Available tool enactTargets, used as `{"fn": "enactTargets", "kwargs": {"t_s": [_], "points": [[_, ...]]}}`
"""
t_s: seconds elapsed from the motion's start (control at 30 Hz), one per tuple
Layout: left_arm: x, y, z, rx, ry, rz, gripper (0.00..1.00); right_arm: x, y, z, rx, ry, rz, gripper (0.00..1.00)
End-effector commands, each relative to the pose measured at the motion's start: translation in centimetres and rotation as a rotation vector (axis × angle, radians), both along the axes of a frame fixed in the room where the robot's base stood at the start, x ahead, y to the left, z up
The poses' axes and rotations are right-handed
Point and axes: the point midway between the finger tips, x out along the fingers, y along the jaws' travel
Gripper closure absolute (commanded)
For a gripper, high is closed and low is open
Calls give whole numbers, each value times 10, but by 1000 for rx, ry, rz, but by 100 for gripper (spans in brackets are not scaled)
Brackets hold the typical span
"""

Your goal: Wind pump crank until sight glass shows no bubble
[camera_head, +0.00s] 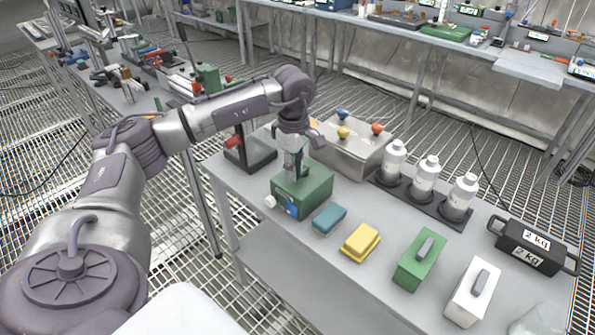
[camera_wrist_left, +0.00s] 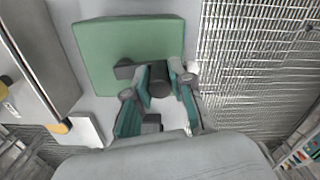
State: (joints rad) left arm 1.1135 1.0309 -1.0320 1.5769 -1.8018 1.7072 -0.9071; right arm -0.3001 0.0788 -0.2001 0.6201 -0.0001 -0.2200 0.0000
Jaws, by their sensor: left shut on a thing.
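The pump appears as a green box (camera_head: 315,193) on the grey table in the head view, with a blue patch on its front and a small white round part at its left side. It also fills the upper middle of the left wrist view (camera_wrist_left: 100,50). My left gripper (camera_head: 297,172) points down at the pump's top. In the wrist view my left gripper (camera_wrist_left: 160,82) has its fingers closed around a dark round crank knob (camera_wrist_left: 159,88). The rest of the crank is mostly hidden by the fingers. I cannot make out a bubble or a sight glass reading.
A grey box with coloured knobs (camera_head: 345,154) stands behind the pump, beside white bottles (camera_head: 427,175) in a black rack. Teal (camera_head: 329,219) and yellow (camera_head: 361,242) blocks lie in front. Green (camera_head: 419,259) and white (camera_head: 471,291) handled blocks and a black weight (camera_head: 533,246) stand right.

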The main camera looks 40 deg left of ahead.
Motion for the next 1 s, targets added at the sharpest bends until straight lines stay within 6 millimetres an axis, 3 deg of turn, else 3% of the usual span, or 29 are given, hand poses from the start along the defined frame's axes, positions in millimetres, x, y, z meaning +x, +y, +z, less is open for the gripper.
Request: {"fn": "enactTargets", "kwargs": {"t_s": [0.3, 0.77, 0.8, 0.93, 1.0], "points": [[2, 6, 2, 0, -7, -97, 100, 0, 0, -3, 0, 0, 0, 40], [2, 6, 3, 1, -8, -111, 100, 0, -1, -3, -1, 0, 0, 40], [2, 6, 3, 1, -8, -111, 76, 0, -1, -3, -1, 0, 0, 40], [1, 6, 2, 0, -6, -111, 54, 0, -1, -3, -2, 0, 0, 40], [1, 6, 2, 0, -5, -111, 52, 0, -1, -4, -2, 0, 0, 40]]}}
